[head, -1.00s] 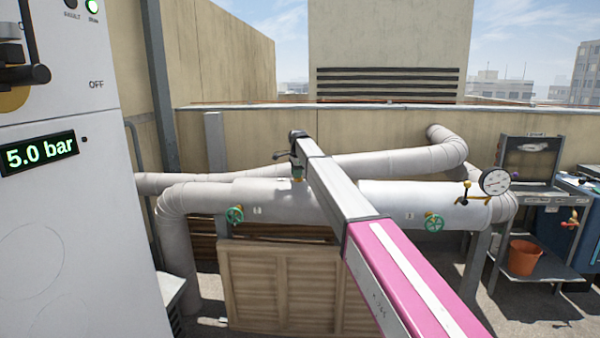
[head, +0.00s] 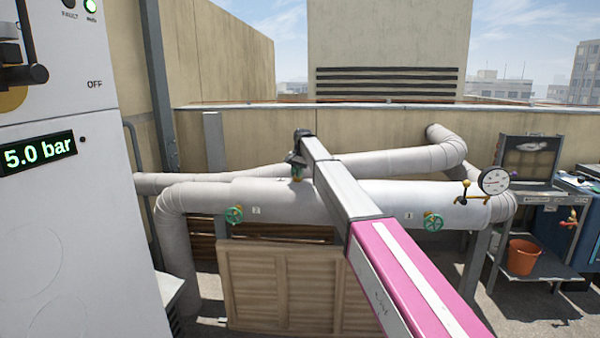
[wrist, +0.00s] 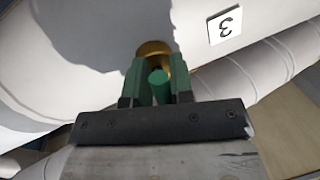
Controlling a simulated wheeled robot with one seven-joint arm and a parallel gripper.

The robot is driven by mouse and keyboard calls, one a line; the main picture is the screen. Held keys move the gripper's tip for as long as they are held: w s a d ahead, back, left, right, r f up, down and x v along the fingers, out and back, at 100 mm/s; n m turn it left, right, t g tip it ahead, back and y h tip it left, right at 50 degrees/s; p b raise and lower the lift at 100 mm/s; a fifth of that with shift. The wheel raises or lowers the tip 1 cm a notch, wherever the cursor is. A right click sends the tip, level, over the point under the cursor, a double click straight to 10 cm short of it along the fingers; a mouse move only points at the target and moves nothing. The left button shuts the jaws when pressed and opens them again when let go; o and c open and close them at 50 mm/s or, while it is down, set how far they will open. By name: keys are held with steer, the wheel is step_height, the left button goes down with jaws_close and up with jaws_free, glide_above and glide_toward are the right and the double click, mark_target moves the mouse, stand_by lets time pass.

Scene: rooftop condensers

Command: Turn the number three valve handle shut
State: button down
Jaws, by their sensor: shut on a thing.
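The number three valve handle (wrist: 159,86) is green and sits on a brass stem (wrist: 153,48) on the pale pipe in the wrist view. A plate with a 3 (wrist: 225,24), upside down in the picture, is beside it. My gripper (wrist: 158,70) is shut on the handle, one finger on each side. In the head view my gripper (head: 297,160) is at the top of the pipe, mostly behind my arm's end, with a bit of green and brass (head: 297,176) below it. The handle's exact angle is hard to read.
Green handwheels marked 2 (head: 234,215) and 1 (head: 433,221) are on the pipe's front. A gauge (head: 494,181) and a yellow lever (head: 465,195) are at its right. A cabinet (head: 60,230) reading 5.0 bar is close on the left. An orange bucket (head: 523,254) stands on a shelf.

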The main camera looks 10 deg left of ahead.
steer(key=shift+w+a+r+n, duration=0.1)
steer(key=shift+a+n, duration=0.05)
steer(key=shift+n, duration=0.45)
steer(key=shift+a+r+n, duration=0.1)
steer(key=shift+a+n, duration=0.05)
steer(key=shift+n, duration=0.45)
steer(key=c, duration=1.1)
jaws_free()
steer(key=shift+a, duration=0.1)
steer(key=shift+f, duration=0.1)
steer(key=shift+d+g, duration=0.2)
steer(key=shift+g, duration=0.1)
steer(key=r, duration=0.3)
steer(key=d+r, duration=0.1)
steer(key=r, duration=0.3)
steer(key=d+r, duration=0.1)
steer(key=r, duration=0.2)
steer(key=shift+d+r, duration=0.1)
steer(key=shift+r, duration=0.25)
steer(key=shift+s, duration=0.25)
